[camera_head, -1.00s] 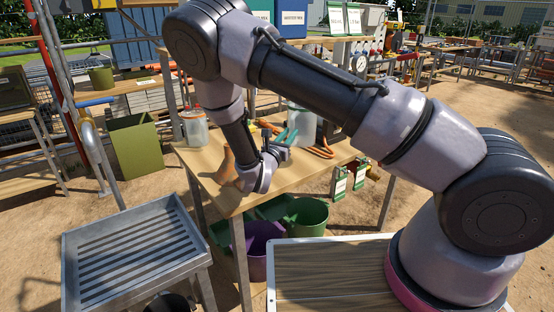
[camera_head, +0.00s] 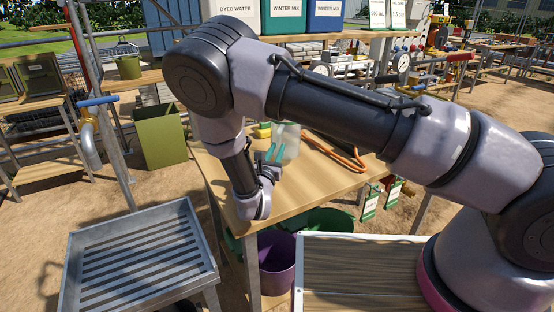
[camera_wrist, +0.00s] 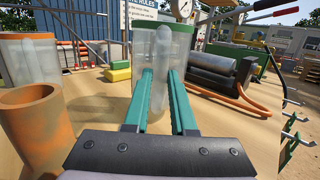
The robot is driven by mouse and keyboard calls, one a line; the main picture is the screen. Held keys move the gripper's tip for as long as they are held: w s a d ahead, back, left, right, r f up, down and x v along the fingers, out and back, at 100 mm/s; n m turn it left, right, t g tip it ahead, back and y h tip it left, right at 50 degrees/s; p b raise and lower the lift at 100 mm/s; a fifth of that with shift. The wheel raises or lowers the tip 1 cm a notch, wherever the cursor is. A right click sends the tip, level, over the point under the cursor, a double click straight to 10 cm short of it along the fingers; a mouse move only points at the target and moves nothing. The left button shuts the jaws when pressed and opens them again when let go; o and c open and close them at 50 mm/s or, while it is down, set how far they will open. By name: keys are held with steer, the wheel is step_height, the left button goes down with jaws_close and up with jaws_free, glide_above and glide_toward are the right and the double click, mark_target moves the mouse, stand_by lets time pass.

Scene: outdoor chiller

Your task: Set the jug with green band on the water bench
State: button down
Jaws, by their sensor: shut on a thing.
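The jug with green band (camera_wrist: 160,90) is clear and upright, with a green band near its rim in the wrist view. My gripper (camera_wrist: 160,72) has its two green fingers shut on it. In the head view the jug (camera_head: 290,143) stands just beyond my gripper (camera_head: 273,153), over the near wooden bench (camera_head: 320,185). The fingers hide part of the jug's lower side, so I cannot tell whether it touches the wood. Nothing readable marks which bench is the water bench.
A clear jug with orange band (camera_wrist: 28,55) and a terracotta cylinder (camera_wrist: 35,120) stand left of my gripper. A dark cylinder (camera_wrist: 210,70) and orange hose (camera_head: 340,155) lie to the right. A slatted metal tray (camera_head: 140,250) stands left of the bench; labelled tubs (camera_head: 282,18) stand behind.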

steer(key=shift+f, duration=1.6)
steer(key=c, duration=0.7)
jaws_free()
steer(key=shift+c, duration=0.2)
steer(key=v, duration=1.2)
